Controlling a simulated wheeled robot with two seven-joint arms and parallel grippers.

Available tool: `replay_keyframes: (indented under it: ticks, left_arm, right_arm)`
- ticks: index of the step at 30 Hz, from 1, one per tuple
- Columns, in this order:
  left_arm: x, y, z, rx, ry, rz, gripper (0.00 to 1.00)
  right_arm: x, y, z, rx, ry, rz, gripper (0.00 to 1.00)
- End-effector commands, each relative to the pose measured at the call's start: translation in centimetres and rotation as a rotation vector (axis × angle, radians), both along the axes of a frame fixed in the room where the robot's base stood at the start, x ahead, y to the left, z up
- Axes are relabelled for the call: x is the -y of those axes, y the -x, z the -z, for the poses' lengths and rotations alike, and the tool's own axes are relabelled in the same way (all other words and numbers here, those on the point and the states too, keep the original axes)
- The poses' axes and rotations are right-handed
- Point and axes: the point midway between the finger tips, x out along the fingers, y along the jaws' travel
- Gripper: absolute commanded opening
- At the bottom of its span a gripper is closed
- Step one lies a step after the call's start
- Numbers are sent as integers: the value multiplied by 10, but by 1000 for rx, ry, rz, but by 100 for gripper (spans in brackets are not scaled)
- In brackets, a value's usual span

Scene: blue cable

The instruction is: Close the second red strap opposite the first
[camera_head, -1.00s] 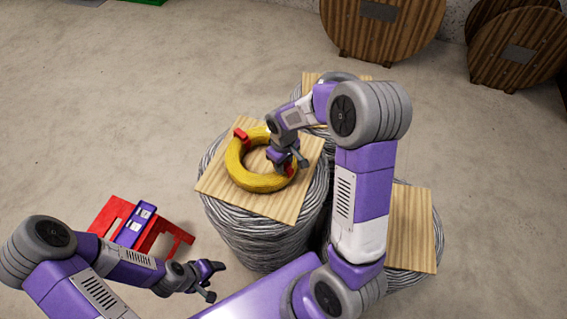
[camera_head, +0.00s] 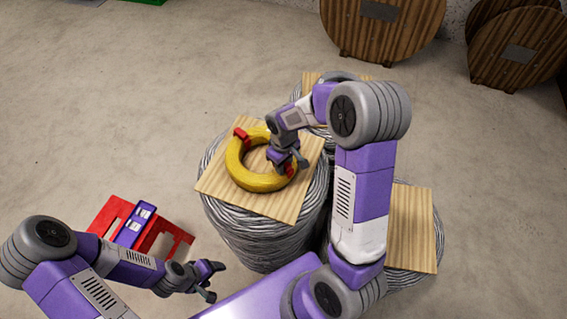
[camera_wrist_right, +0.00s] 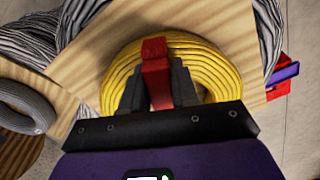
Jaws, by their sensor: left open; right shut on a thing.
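A yellow ring-shaped cable coil (camera_head: 258,183) lies flat on a square wooden board (camera_head: 225,190). One red strap (camera_head: 240,133) sits on the coil's far left side. My right gripper (camera_head: 290,168) is over the coil's right side, roughly opposite that strap. It is shut on a second red strap (camera_wrist_right: 155,75), which stands between its fingers in the right wrist view; the coil (camera_wrist_right: 212,65) shows behind it. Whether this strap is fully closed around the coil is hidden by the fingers. My left gripper (camera_head: 212,281) is open and empty, low at the front left, away from the coil.
The board rests on a drum of grey cable (camera_head: 262,240). Another board-topped drum (camera_head: 410,225) stands at the right. A red stand (camera_head: 110,213) with a purple item is on the floor at left. Wooden reels (camera_head: 383,28) stand at the back.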

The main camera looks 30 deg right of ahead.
Motion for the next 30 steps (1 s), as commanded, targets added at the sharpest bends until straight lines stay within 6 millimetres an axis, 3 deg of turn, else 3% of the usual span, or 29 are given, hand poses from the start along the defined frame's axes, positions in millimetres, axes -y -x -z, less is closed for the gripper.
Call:
replay_keyframes:
  ticks: [20, 21, 28, 30]
  left_arm:
    - [0, 0, 3, 0, 0, 0, 67]
    - [0, 0, 3, 0, 0, 0, 67]
    - [0, 0, 3, 0, 0, 0, 67]
    - [0, 0, 3, 0, 0, 0, 67]
  right_arm:
    - [0, 0, 3, 0, 0, 0, 2]
    - [0, 0, 3, 0, 0, 0, 35]
    - [0, 0, 3, 0, 0, 0, 39]
    - [0, 0, 3, 0, 0, 0, 50]
